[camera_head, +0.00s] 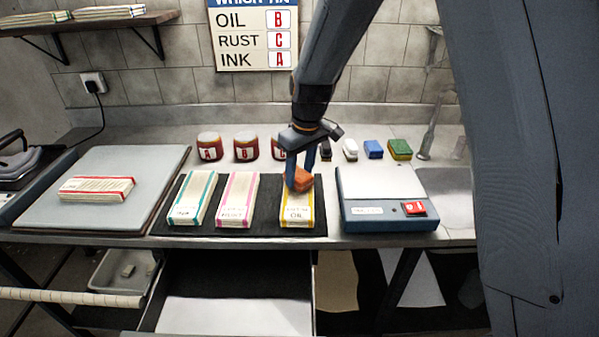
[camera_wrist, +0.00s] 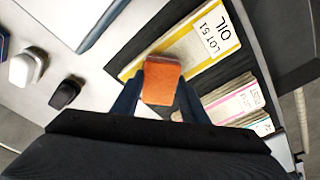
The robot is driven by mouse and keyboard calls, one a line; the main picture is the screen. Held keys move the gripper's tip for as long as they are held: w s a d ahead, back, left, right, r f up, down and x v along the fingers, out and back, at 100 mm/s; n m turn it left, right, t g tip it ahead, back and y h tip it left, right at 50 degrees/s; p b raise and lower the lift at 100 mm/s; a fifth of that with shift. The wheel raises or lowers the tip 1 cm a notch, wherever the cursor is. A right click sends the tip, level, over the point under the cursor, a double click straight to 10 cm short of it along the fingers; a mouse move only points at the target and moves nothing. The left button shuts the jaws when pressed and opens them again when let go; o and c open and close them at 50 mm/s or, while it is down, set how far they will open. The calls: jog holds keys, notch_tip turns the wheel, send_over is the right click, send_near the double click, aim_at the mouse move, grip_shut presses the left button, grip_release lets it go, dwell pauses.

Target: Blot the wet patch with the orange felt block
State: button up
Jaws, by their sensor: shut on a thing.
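The orange felt block (camera_head: 303,180) is gripped between the fingers of my gripper (camera_head: 301,176); in the wrist view the orange block (camera_wrist: 162,80) sits between both fingertips. My gripper is shut on it, over the folded cloth with yellow edges labelled OIL (camera_head: 297,213). In the wrist view this yellow-edged cloth (camera_wrist: 205,45) lies just beyond the block. I cannot tell whether the block touches the cloth. No wet patch can be made out; the block and fingers hide part of the cloth.
A pink-edged cloth (camera_head: 237,200) and a teal-edged cloth (camera_head: 193,198) share the dark mat (camera_head: 266,210). A blue scale-like device (camera_head: 385,200) stands close right. Lettered jars (camera_head: 209,147) and small blocks (camera_head: 373,149) line the back. A red-edged cloth (camera_head: 97,189) lies left.

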jog(key=shift+f, duration=0.45)
dwell(1.4)
jog(key=shift+r+p, duration=2.35)
jog(key=shift+r, duration=1.25)
